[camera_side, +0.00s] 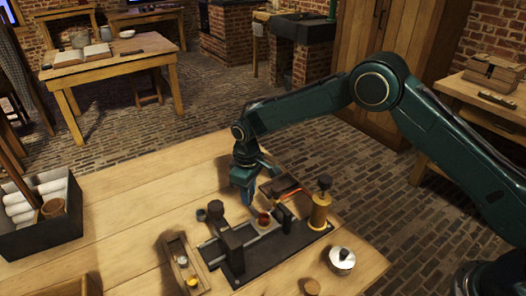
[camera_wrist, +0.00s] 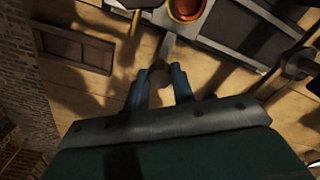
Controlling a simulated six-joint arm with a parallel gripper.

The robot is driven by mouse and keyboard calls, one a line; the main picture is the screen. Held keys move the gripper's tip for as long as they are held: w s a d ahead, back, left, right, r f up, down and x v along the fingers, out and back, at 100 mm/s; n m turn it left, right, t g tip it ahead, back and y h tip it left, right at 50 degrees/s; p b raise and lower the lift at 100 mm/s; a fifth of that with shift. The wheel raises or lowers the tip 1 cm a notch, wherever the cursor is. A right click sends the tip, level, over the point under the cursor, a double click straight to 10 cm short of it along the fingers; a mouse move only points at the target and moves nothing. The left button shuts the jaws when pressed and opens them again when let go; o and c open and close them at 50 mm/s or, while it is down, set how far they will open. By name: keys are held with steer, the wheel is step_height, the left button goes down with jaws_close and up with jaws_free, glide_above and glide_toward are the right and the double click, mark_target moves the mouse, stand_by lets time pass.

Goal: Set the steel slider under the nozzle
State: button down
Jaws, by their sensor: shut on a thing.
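My gripper (camera_side: 246,193) is low over the table, behind the black-based fixture (camera_side: 285,243). In the wrist view its blue fingers (camera_wrist: 158,90) are shut on the dark knob (camera_wrist: 158,73) of the steel slider (camera_wrist: 166,47). The slider's narrow steel strip runs from the knob toward the fixture. A reddish copper cup (camera_side: 264,219) stands on the fixture near the slider and shows at the top of the wrist view (camera_wrist: 187,8). A copper-coloured tube (camera_side: 288,193) runs beside a brass cylinder (camera_side: 320,211). The nozzle's tip is too small to tell.
A dark shallow tray (camera_side: 273,186) lies close to the gripper's right. A wooden tray (camera_side: 182,264) with small coloured pieces stands front left. A lidded metal pot (camera_side: 342,260) stands front right. A black box of white rolls (camera_side: 40,215) is far left. The table's left middle is clear.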

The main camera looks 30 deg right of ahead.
steer(key=shift+d, duration=2.1)
steer(key=c, duration=1.2)
jaws_free()
steer(key=shift+d, duration=0.1)
steer(key=shift+o, duration=0.2)
steer(key=shift+r, duration=0.1)
steer(key=shift+r, duration=0.35)
step_height(320, 180, up, 13)
